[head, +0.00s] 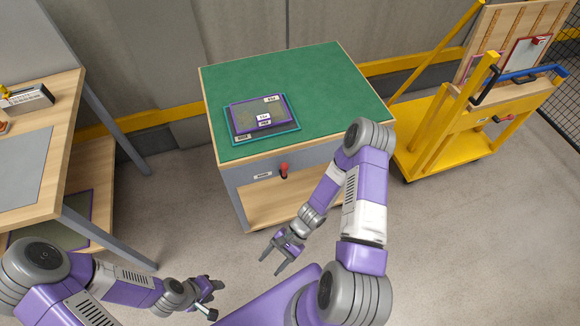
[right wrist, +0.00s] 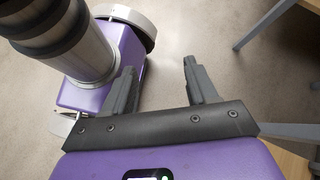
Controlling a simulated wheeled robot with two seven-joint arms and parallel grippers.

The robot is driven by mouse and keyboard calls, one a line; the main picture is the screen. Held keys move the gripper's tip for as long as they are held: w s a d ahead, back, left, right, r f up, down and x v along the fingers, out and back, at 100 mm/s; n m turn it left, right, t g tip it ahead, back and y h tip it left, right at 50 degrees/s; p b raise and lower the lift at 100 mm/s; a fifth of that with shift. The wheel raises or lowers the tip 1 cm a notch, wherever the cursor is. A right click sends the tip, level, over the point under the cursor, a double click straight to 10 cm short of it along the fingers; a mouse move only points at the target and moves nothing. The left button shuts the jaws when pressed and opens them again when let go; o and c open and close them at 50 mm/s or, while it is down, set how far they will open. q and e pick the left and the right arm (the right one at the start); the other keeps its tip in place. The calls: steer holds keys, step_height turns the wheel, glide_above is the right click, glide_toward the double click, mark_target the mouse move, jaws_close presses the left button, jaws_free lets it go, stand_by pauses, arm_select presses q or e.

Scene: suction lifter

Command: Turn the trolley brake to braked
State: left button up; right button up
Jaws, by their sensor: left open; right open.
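The yellow trolley (head: 425,130) stands at the right in the head view. A small red lever (head: 500,119) is on its side beside a white label; its setting is too small to read. A red-knobbed lever (head: 284,168) is also on the front of the green-topped cabinet (head: 335,75), next to a label. My right gripper (head: 272,266) is open and empty over the floor in front of the cabinet, well away from the trolley. It also shows open in the right wrist view (right wrist: 158,68). My left gripper (head: 217,299) is open and empty at the bottom.
A teal tray (head: 290,133) with stacked plates lies on the cabinet top. A wooden workbench (head: 60,130) stands at the left. Grey floor (head: 430,240) is free in front of the trolley.

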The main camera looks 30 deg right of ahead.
steer(key=w+d+r+m+t+y, duration=0.3)
steer(key=w+d+r+m+t, duration=0.15)
steer(key=w+m+t, duration=0.35)
steer(key=m+t+h+p, duration=0.1)
steer(key=m+t+h, duration=0.6)
steer(key=m+t, duration=0.3)
glide_toward(284, 170)
steer(key=w+f+n, duration=0.1)
steer(key=w, duration=0.2)
steer(key=shift+t, duration=0.4)
steer(key=b+x, duration=0.1)
steer(key=x, duration=0.5)
steer(key=shift+w, duration=0.25)
jaws_close()
